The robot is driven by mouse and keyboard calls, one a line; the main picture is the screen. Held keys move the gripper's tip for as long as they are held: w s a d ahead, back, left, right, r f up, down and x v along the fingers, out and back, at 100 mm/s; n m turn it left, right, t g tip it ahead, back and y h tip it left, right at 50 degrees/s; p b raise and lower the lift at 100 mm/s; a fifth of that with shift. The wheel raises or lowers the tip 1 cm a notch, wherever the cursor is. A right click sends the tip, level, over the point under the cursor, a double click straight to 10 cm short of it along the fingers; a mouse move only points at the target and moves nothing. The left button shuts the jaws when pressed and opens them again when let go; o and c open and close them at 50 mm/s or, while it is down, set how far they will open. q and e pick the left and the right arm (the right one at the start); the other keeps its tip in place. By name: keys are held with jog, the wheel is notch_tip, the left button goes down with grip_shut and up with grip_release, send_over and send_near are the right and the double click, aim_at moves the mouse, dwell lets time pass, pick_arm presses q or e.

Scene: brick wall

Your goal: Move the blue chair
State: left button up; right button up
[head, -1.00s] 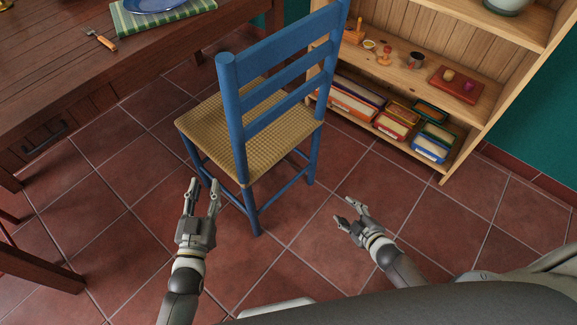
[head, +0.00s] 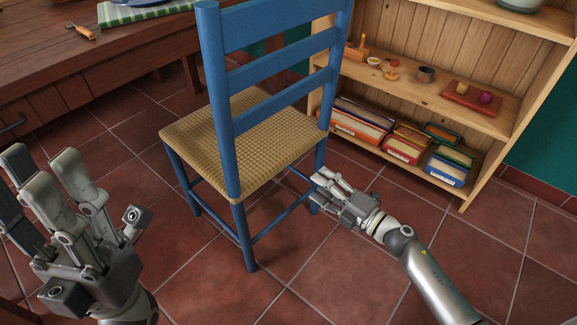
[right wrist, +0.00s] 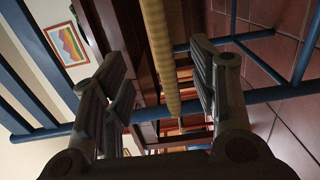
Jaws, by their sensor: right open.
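The blue chair (head: 240,140) stands upright on the tiled floor with its slatted back towards me. It has a woven tan seat (head: 185,130). My right gripper (head: 322,186) is open at the chair's right side, below seat level near the right rear leg. In the right wrist view the spread fingers (right wrist: 160,75) frame the seat edge (right wrist: 160,45), with blue rungs (right wrist: 275,93) at the right and back slats (right wrist: 25,75) at the left. Contact is not clear. My left gripper (head: 42,165) is open and empty, large at the lower left, apart from the chair.
A wooden table (head: 120,70) stands at the upper left, close to the chair's far side. A wooden shelf (head: 450,100) with books (head: 405,140) and small items stands at the right, just behind my right gripper. Tiled floor is free in front of the chair.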

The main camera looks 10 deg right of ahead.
aim_at(288, 163)
jog(key=b+x, duration=0.1)
jog(key=x, duration=1.2)
jog(key=shift+w+a, duration=0.15)
jog(key=shift+c, duration=0.2)
grip_shut()
